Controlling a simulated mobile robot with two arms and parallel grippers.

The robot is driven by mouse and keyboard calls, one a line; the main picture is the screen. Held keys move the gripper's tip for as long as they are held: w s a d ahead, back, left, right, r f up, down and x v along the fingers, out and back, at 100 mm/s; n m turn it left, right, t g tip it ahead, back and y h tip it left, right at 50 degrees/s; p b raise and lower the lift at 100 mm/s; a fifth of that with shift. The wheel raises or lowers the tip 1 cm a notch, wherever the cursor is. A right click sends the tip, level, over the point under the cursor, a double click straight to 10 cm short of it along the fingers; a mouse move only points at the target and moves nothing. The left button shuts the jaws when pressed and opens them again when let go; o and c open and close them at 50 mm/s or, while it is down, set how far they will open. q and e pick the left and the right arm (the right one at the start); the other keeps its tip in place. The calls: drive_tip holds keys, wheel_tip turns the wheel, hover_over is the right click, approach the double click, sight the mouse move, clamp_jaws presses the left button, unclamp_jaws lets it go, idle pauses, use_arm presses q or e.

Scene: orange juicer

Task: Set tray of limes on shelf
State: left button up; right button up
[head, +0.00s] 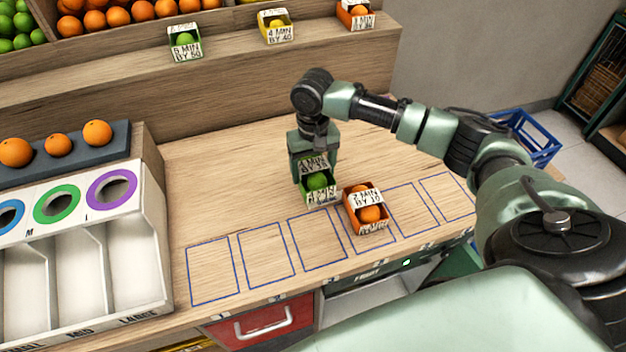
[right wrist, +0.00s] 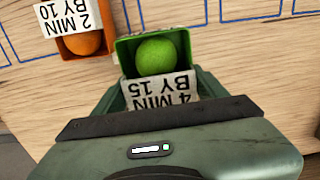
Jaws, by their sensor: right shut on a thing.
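The tray of limes (head: 320,199) is a small green box with a green lime in it and a white card reading "4 MIN BY 15". It is over the wooden counter, near the blue outlined squares; whether it touches the wood I cannot tell. My right gripper (head: 315,165) points down and is shut on the tray's card side. The tray (right wrist: 124,58) also shows in the right wrist view, at the jaws of the right gripper (right wrist: 160,98). The wooden shelf (head: 130,75) rises behind the counter. My left gripper is out of view.
An orange tray (head: 382,222) marked "2 MIN BY 10" stands close to the right of the lime tray. Small green (head: 185,41), yellow (head: 277,25) and orange (head: 357,15) trays line the shelf, with bare wood between. A white fruit sorter (head: 80,240) stands left.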

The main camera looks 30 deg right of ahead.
drive_tip(key=shift+f+p, duration=0.3)
drive_tip(key=shift+f, duration=2.4)
drive_tip(key=shift+f, duration=0.1)
drive_tip(key=o, duration=1.5)
drive_tip(key=shift+o, duration=0.2)
